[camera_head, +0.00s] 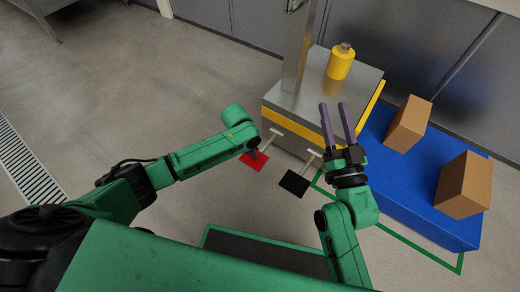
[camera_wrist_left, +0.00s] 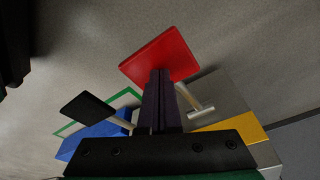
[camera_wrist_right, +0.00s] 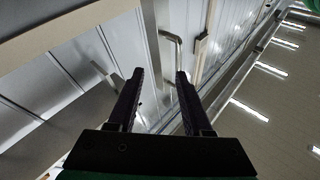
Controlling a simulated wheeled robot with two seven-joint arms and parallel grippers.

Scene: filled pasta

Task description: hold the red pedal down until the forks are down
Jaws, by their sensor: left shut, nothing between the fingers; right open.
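The red pedal (camera_head: 258,164) is a flat square plate on a pale rod at the front of the grey and yellow machine (camera_head: 290,135). My left gripper (camera_head: 252,154) is shut and empty, with its fingertips at the red pedal. In the left wrist view the shut fingers (camera_wrist_left: 160,71) overlap the near edge of the red pedal (camera_wrist_left: 160,52); contact looks likely but is not certain. A black pedal (camera_head: 293,184) sits to the right. My right gripper (camera_head: 333,106) is open and empty, raised in front of the machine. I cannot make out the forks.
A blue platform (camera_head: 385,165) carries two brown boxes (camera_head: 409,124) (camera_head: 464,185) to the right, within a green floor outline. A yellow cylinder (camera_head: 341,63) stands on the machine beside a metal mast (camera_head: 299,45). The floor at left is clear.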

